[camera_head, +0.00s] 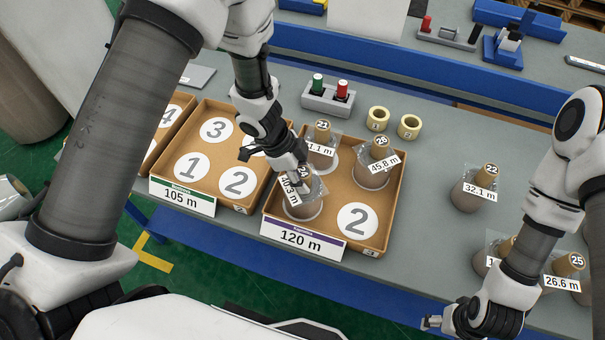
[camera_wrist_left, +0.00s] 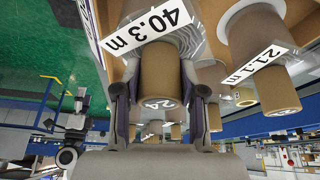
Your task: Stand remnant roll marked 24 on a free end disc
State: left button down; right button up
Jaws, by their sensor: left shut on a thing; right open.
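The remnant roll marked 24 (camera_head: 303,206), a brown roll in clear wrap labelled 40.3 m, is upright at the front left of the 120 m tray (camera_head: 318,243). A white disc edge shows around its base; I cannot tell whether it touches the disc. My left gripper (camera_head: 301,180) is shut on its core; the marked core end shows between the fingers in the left wrist view (camera_wrist_left: 158,104). Disc 2 (camera_head: 357,220) in this tray is bare. Rolls marked 21 (camera_head: 321,152) and 45.8 m (camera_head: 372,174) stand behind. My right gripper (camera_head: 432,322) is open and empty at the lower right.
The 105 m tray (camera_head: 183,197) on the left shows bare discs, one partly hidden by my left gripper. Roll 22 (camera_head: 469,197) and other wrapped rolls, including roll 25 (camera_head: 566,274), stand on the right of the table. Two tape rings (camera_head: 409,126) lie behind the trays.

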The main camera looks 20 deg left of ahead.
pick_arm(q)
jog(key=c, duration=0.6)
grip_release()
jog(key=v, duration=1.1)
jog(key=shift+a+r, duration=0.15)
jog(key=shift+r, duration=0.25)
